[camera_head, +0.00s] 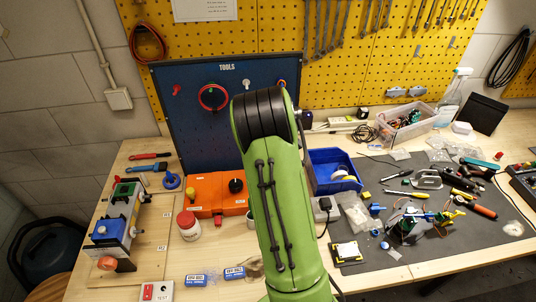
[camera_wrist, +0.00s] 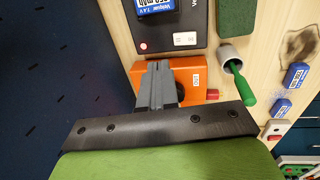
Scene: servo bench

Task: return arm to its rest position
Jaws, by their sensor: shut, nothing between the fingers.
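My green arm rises from the bottom middle of the head view and bends at a black joint in front of the blue tool panel (camera_head: 190,120); the gripper is hidden behind it there. In the wrist view my gripper (camera_wrist: 157,66) is shut and empty, its two grey fingers together. The fingers overlap an orange box (camera_wrist: 192,76) in the picture; I cannot tell how far apart they are. The orange box (camera_head: 205,193) also shows left of the arm in the head view.
Left of the arm stand a red-lidded jar (camera_head: 187,225) and a servo fixture (camera_head: 112,230). Blue batteries (camera_head: 195,280) lie at the front. Right are a blue bin (camera_head: 322,183) and a grey mat (camera_head: 400,255) crowded with tools. The wrist view shows a grey cup (camera_wrist: 228,54) holding a green-handled tool.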

